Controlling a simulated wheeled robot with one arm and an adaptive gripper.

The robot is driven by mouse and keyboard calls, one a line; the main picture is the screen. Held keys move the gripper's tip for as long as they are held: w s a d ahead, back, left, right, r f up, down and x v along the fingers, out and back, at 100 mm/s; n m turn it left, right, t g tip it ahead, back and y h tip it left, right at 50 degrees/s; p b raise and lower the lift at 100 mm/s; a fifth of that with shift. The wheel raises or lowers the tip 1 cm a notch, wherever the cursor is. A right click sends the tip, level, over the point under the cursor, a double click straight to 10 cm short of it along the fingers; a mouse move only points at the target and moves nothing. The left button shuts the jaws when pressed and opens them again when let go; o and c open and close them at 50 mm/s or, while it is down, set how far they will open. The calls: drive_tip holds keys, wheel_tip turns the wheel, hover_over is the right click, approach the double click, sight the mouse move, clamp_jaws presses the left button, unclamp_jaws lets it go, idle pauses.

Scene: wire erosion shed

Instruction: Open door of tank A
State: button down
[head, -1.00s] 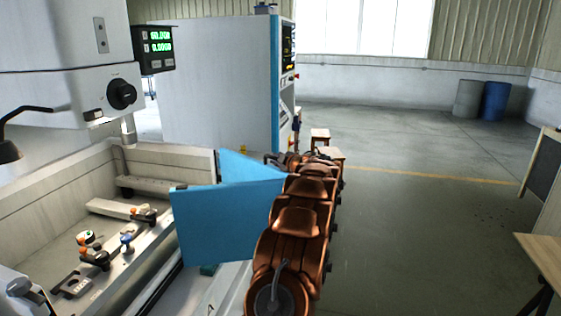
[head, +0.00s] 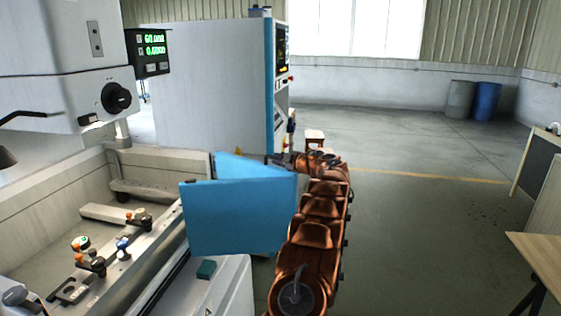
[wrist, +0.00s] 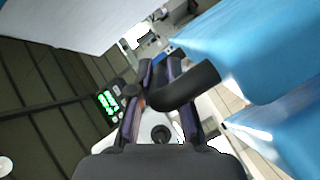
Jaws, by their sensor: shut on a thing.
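The blue door (head: 235,218) of the tank (head: 50,250) stands swung out at the tank's right side, with two blue panels at an angle to each other. In the wrist view the blue door (wrist: 245,50) fills the right side. My gripper (wrist: 160,75) is shut on a black curved handle (wrist: 187,86), which passes between its fingers and runs toward the door. In the head view my arm bends round behind the door, and the door hides the gripper and handle.
Inside the tank are several clamps and fixtures (head: 95,262). A tall white and blue cabinet (head: 210,85) stands behind. A wooden table (head: 540,255) is at the right edge. The floor (head: 420,230) right of my arm is clear.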

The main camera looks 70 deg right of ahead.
idle(0.4)
drive_tip(key=c, duration=1.4)
unclamp_jaws()
drive_tip(key=shift+w, duration=0.1)
drive_tip(key=shift+s+a+r, duration=0.1)
drive_tip(key=shift+s+a, duration=0.15)
drive_tip(key=shift+s, duration=0.35)
drive_tip(key=v, duration=1)
drive_tip(key=shift+s+a+r, duration=0.15)
drive_tip(key=shift+s+a, duration=0.1)
